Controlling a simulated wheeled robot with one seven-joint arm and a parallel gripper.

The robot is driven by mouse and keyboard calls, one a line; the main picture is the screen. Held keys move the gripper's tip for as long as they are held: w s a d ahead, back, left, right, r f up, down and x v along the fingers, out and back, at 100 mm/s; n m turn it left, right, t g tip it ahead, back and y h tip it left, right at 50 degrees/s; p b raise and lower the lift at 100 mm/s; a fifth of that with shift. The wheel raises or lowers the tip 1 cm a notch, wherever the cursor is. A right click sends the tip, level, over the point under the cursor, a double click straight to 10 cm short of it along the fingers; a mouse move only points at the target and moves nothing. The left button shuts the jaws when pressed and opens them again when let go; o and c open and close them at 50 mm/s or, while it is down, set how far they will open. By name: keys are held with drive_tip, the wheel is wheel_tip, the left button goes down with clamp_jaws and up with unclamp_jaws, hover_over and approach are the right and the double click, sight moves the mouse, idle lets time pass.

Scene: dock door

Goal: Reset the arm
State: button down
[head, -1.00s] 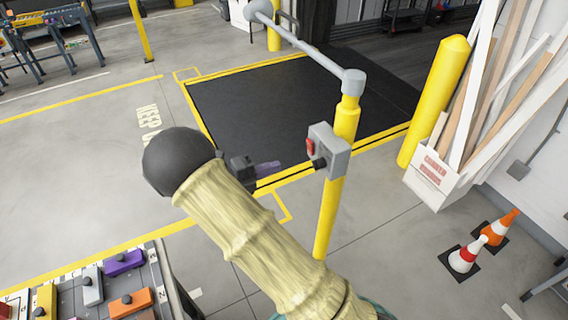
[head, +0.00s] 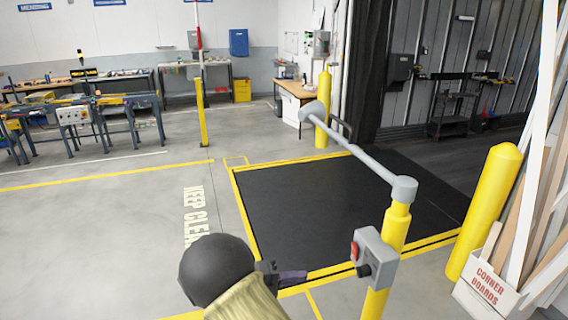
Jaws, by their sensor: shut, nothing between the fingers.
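My gripper (head: 291,277) shows low in the head view, past the black rounded end of my arm, which wears a tan sleeve. Its fingers are dark purple-grey, small in the picture, and shut with nothing between them. They point right, toward a grey control box (head: 375,257) with a red switch and a black knob on a yellow post (head: 393,235). In the picture a gap shows between the fingertips and the box. Most of my arm is below the frame.
A grey barrier bar (head: 352,149) runs from the post over the black dock plate (head: 335,205). A yellow bollard (head: 484,212) and a corner boards bin (head: 486,290) stand at right. Workbenches (head: 110,105) line the back left. The floor at left is clear.

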drive_tip(key=s+d+f+m+g+y, duration=0.2)
drive_tip(key=s+d+m+g+y, duration=0.55)
drive_tip(key=m, duration=0.85)
drive_tip(key=s+d+r+m+t+y, duration=0.2)
drive_tip(key=s+m+y, duration=0.2)
drive_tip(key=m, duration=0.7)
drive_tip(key=s+d+r+m+t+y, duration=0.1)
drive_tip(key=s+d+m+t+y, duration=0.1)
drive_tip(key=m, duration=0.9)
drive_tip(key=s+t+y, duration=0.1)
drive_tip(key=s+y, duration=0.1)
drive_tip(key=s, duration=0.1)
drive_tip(key=shift+d+r+m, duration=0.15)
drive_tip(key=shift+r+m, duration=0.15)
drive_tip(key=shift+r, duration=0.1)
drive_tip(key=shift+t+y, duration=0.25)
